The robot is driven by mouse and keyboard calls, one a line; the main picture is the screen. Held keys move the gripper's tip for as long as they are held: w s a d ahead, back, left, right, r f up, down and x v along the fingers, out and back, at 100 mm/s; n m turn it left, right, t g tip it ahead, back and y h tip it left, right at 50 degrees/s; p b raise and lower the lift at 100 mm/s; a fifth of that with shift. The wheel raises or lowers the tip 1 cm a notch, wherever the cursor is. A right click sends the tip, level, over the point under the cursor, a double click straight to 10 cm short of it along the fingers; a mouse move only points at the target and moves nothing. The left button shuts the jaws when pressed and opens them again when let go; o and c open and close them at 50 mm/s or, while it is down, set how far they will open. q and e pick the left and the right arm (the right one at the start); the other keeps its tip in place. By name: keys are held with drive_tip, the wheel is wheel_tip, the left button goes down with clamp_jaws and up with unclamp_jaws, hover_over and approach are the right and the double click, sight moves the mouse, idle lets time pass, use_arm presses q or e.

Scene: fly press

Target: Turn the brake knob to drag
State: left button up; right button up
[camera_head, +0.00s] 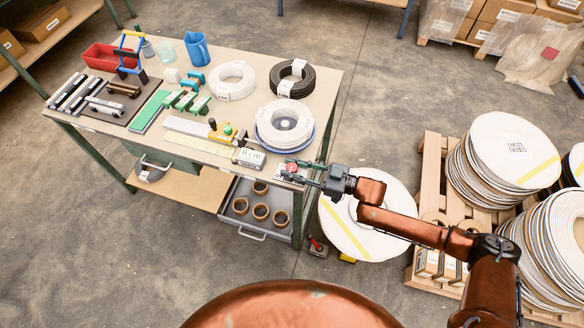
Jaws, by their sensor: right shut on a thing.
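The brake knob (291,168) shows as a small red disc at the near right corner of the workbench. It sits over a pale label plate (280,176), which is partly covered. My right gripper (295,170) reaches in from the right with its fingers around the knob, shut on it. The knob's pointer and the plate's markings are too small to read. My left gripper is not in view.
Left of the knob stand a counter display (249,158) reading "0 cm" and a white cable coil (285,124) on a blue turntable. A large white reel disc (366,215) lies below my right forearm. Stacked reels (505,150) on a pallet stand at right.

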drive_tip(key=shift+r, duration=0.1)
drive_tip(key=o, duration=0.8)
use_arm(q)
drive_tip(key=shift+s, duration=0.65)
use_arm(e)
drive_tip(key=o, duration=0.4)
drive_tip(key=shift+d, duration=0.25)
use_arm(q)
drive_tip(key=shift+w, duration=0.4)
use_arm(e)
drive_tip(key=v, duration=1.1)
drive_tip(key=shift+d, duration=0.2)
drive_tip(key=shift+s, duration=0.1)
